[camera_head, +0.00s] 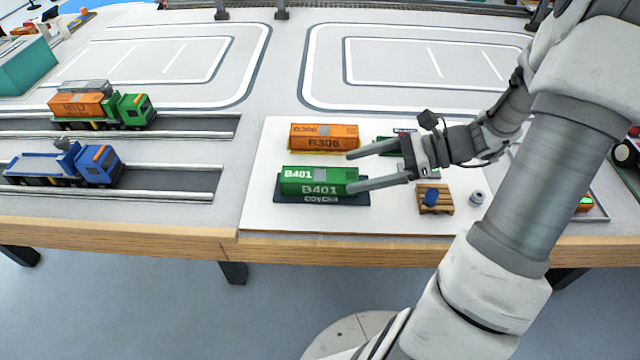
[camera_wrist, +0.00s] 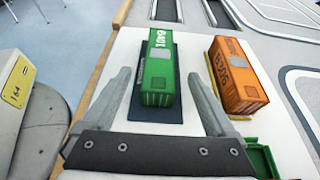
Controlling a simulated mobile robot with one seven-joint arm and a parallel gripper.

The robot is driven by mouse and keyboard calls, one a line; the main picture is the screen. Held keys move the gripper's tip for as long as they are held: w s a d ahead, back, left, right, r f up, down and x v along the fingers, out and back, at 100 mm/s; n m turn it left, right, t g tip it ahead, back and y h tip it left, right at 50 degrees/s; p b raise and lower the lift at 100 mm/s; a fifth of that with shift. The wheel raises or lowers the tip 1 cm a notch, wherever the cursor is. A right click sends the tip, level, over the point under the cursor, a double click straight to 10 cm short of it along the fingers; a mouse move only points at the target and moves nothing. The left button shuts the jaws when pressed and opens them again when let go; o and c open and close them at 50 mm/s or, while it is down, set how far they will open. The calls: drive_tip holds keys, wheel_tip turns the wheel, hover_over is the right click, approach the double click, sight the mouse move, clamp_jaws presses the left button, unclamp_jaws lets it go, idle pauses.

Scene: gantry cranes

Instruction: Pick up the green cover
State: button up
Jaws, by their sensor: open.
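The green cover (camera_head: 312,181), a box-shaped container shell marked B401, sits on a dark base plate (camera_head: 362,198) on the white board. In the wrist view the green cover (camera_wrist: 158,85) lies ahead, between the lines of my two fingers. My gripper (camera_head: 351,171) is open and empty at the cover's right end. One fingertip overlaps that end in the head view, and the other shows farther back. I cannot tell whether either finger touches it. The gripper also shows in the wrist view (camera_wrist: 160,76).
An orange container (camera_head: 324,138) marked B306 stands just behind the green cover. Another green piece (camera_head: 386,146) is partly hidden by my gripper. A small pallet (camera_head: 436,207) with a blue item stands to the right. Toy trucks (camera_head: 62,166) are at left.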

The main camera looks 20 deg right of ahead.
sight(325, 175)
drive_tip(key=b+x, duration=0.1)
drive_tip(key=x, duration=0.1)
drive_tip(key=b+x, duration=0.1)
drive_tip(key=x, duration=0.4)
drive_tip(key=shift+a+r+b, duration=0.3)
drive_tip(key=shift+b, duration=0.1)
drive_tip(key=shift+c, duration=0.2)
clamp_jaws()
